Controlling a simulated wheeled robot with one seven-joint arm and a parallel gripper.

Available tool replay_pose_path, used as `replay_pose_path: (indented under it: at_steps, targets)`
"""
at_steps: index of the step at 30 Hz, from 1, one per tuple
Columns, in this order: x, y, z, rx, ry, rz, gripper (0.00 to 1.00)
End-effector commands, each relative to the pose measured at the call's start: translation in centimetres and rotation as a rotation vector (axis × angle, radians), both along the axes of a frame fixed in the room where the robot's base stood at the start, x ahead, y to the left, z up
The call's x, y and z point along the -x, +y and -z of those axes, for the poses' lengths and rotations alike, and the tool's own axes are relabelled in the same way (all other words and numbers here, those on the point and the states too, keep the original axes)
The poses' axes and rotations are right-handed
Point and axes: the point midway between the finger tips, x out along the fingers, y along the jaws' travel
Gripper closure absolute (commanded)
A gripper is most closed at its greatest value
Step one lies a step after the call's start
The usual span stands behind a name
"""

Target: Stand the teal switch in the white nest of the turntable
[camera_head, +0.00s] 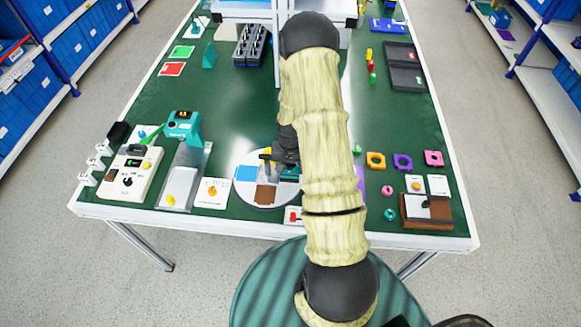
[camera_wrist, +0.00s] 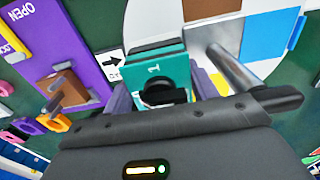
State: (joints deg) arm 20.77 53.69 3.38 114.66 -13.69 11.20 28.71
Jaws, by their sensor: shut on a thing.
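The teal switch (camera_wrist: 168,68) shows in the wrist view, marked "1" with a black knob on its face. My gripper (camera_wrist: 163,93) is shut on it, a finger on either side. In the head view the teal switch (camera_head: 289,173) shows partly below my gripper (camera_head: 287,160), at the right side of the turntable (camera_head: 243,192). The turntable is a pale disc with blue and brown patches, and it also shows in the wrist view (camera_wrist: 207,37). Whether the switch touches the disc cannot be told.
A metal post (camera_wrist: 228,63) with a black handle (camera_wrist: 278,97) rises close to the right of the switch. A purple panel (camera_wrist: 82,40) marked "OPEN" lies at the left in the wrist view. Coloured rings (camera_head: 376,160) and a brown box (camera_head: 428,210) stand right of my arm.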

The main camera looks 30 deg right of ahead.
Motion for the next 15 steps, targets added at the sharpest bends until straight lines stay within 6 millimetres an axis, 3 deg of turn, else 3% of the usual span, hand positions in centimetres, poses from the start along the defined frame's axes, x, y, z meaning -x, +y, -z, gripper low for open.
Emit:
replay_pose_path:
  at_steps: [1,14,15]
  targets:
    - [0.87,0.11,1.02,-0.005,0.025,0.0,0.62]
    - [1.06,0.08,1.13,-0.004,0.03,-0.001,0.62]
    - [1.07,0.07,1.14,-0.004,0.03,-0.001,0.36]
